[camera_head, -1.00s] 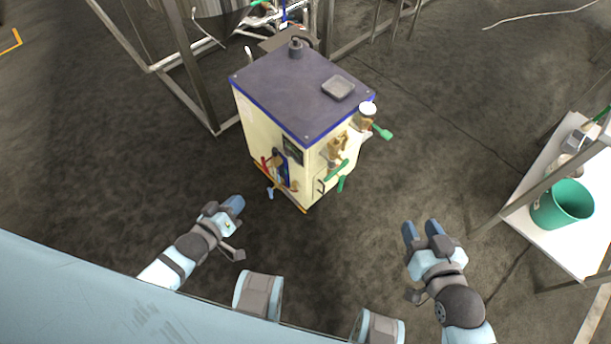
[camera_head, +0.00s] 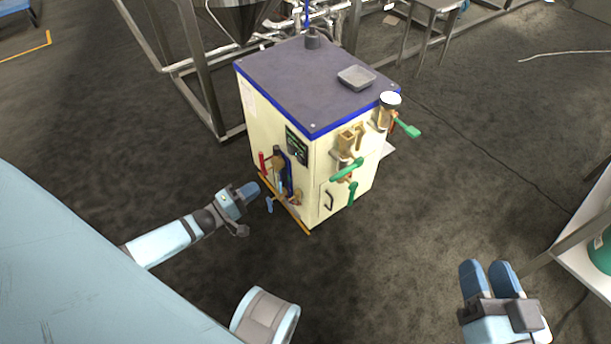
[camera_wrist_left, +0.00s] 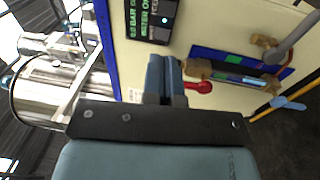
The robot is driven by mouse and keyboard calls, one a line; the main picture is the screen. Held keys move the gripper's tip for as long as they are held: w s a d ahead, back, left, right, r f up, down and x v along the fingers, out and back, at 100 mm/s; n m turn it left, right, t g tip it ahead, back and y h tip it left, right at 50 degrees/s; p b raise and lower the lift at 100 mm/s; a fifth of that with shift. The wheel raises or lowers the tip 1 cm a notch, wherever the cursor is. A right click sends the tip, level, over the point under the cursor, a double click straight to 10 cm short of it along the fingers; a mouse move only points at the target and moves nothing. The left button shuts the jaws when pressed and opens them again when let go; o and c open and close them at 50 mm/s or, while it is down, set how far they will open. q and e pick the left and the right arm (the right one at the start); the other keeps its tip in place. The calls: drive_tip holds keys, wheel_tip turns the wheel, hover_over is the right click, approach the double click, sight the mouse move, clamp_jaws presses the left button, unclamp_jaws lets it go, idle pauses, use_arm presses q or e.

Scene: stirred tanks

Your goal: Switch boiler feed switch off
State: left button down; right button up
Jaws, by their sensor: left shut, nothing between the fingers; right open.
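The boiler (camera_head: 315,85) is a cream cabinet with a dark top and blue trim, standing in the middle of the head view. Its dark control panel (camera_head: 297,145) is on the front face, and it also shows at the top of the left wrist view (camera_wrist_left: 152,22) with green lettering and small round marks. I cannot tell which mark is the feed switch or its position. My left gripper (camera_head: 250,190) is shut and empty, left of the boiler's lower front; in its wrist view the fingertips (camera_wrist_left: 163,62) lie below the panel. My right gripper (camera_head: 486,266) is open and empty, to the boiler's right.
Green-handled valves (camera_head: 347,170) stick out from the boiler's right face. A red lever (camera_head: 262,162) and pipework are below and beside the panel. Metal frames (camera_head: 200,70) stand behind. A white table (camera_head: 590,262) is at the right edge.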

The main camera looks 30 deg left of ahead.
use_arm(q)
drive_tip(key=shift+w+a+f, duration=0.15)
drive_tip(key=shift+w+f, duration=0.15)
use_arm(e)
drive_tip(key=shift+d+f, duration=0.1)
use_arm(q)
drive_tip(key=b, duration=0.3)
approach(299, 159)
drive_tip(key=b+x, duration=0.3)
drive_tip(key=x, duration=0.4)
drive_tip(key=shift+w+f, duration=0.15)
drive_tip(key=shift+w, duration=0.1)
use_arm(e)
drive_tip(key=w+f+n, duration=0.1)
drive_tip(key=d+f+n, duration=0.1)
drive_tip(key=shift+w+f+n+t, duration=0.15)
drive_tip(key=shift+w+n+t, duration=0.15)
drive_tip(key=shift+w, duration=0.1)
